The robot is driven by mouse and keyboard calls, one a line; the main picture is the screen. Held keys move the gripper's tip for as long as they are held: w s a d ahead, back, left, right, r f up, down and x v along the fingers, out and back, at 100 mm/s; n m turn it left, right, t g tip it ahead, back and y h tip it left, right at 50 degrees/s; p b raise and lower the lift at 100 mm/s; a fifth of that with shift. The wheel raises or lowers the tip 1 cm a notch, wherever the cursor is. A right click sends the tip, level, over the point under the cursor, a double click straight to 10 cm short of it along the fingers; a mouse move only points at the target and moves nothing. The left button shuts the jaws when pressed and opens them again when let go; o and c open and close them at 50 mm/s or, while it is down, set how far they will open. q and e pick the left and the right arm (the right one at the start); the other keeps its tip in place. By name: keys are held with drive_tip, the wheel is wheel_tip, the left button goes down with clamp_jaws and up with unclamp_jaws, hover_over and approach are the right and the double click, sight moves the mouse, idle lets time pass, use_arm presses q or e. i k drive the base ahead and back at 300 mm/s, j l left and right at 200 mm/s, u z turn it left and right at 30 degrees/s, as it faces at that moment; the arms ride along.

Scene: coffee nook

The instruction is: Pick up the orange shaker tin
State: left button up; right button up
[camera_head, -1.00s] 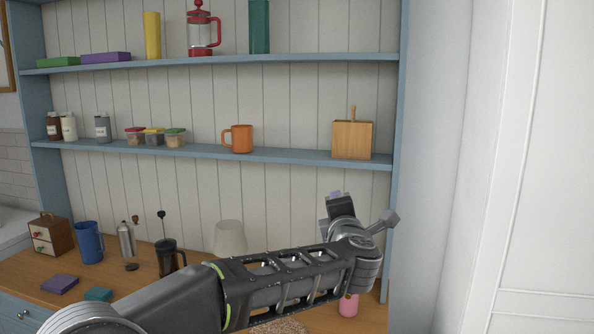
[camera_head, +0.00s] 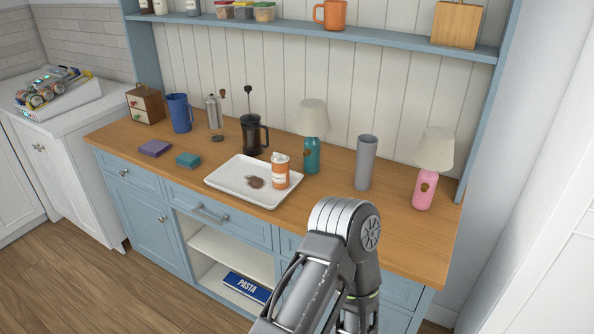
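The orange shaker tin (camera_head: 280,172) stands upright on the right part of a white tray (camera_head: 228,188) on the wooden counter. It has a pale top and a white band with a label. A brown patch lies on the tray just left of it. One of my arms rises from the bottom edge and bends in front of the counter, right of and below the tin. Its gripper does not show, and neither does my other gripper. Nothing touches the tin except the tray under it.
A teal lamp (camera_head: 312,140) stands close behind the tin, and a grey cylinder (camera_head: 366,163) and a pink lamp (camera_head: 423,184) stand to the right. A black French press (camera_head: 252,136) is behind the tray. A teal block (camera_head: 188,160) and purple block (camera_head: 155,148) lie left.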

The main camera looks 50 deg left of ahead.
sight(280, 172)
drive_tip(key=u, duration=1.6)
drive_tip(key=i+j, duration=0.1)
drive_tip(key=i, duration=0.3)
drive_tip(key=i+j, duration=0.15)
drive_tip(key=i, duration=0.3)
drive_tip(key=i+j, duration=0.1)
drive_tip(key=i, duration=0.3)
drive_tip(key=k+j+z, duration=0.1)
drive_tip(key=k+z, duration=0.65)
drive_tip(key=k+l, duration=0.05)
